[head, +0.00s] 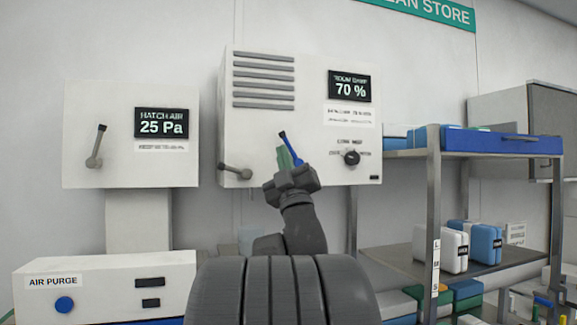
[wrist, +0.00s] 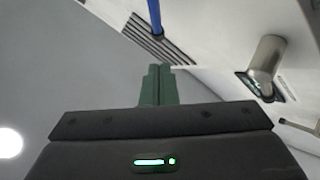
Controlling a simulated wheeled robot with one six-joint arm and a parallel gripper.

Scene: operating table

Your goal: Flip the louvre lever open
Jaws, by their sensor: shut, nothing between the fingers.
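The white wall unit (head: 305,120) carries grey louvre slats (head: 263,80), which also show in the wrist view (wrist: 160,40). A blue lever (head: 293,148) with a dark tip stands below the slats, tilted up and to the left, its base hidden by my gripper. In the wrist view a blue rod (wrist: 154,15) lies beyond my fingertips, apart from them in the picture. A grey lever (head: 235,172) lies nearly level at the unit's lower left. My gripper (head: 284,152) is shut and empty, its green fingers beside the blue lever; contact cannot be told. No label names the louvre lever legibly.
A dark knob (head: 351,157) is on the unit's right. A smaller hatch-air box (head: 80,125) with its own grey lever (head: 97,147) hangs at left. A shelf (head: 405,265) with boxes stands right. An air purge box (head: 100,280) is lower left.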

